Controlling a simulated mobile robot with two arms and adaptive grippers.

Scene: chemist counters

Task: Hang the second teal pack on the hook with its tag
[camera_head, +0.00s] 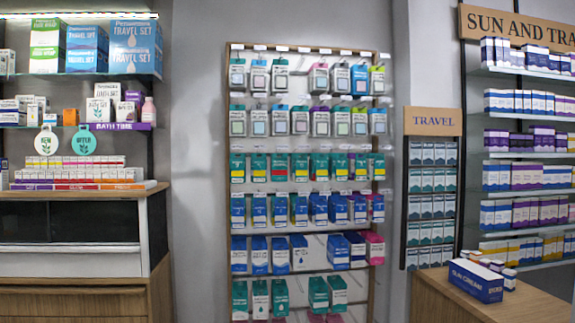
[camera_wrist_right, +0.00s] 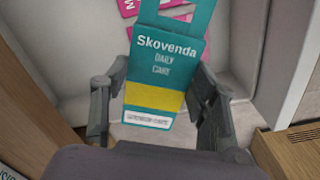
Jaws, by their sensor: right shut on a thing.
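A teal pack (camera_wrist_right: 165,72) reading "Skovenda Daily Care", with a yellow band and a white label strip, is in the right wrist view. My right gripper (camera_wrist_right: 160,88) is shut on it, one finger at each side edge. Its top has a teal hanging tab with an opening, partly cut off by the frame. In the head view, similar teal packs with yellow or red bands hang in the third row of the wall rack (camera_head: 229,120). Price tags show along the rack's rows, too small to read. Neither gripper shows in the head view.
The rack's lower rows hold blue, pink and teal packs (camera_head: 240,300), with gaps near their middle. A wooden counter with a blue box (camera_head: 475,281) stands at right, a cabinet (camera_head: 70,230) at left. Pink packs (camera_wrist_right: 180,20) lie behind the held pack in the wrist view.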

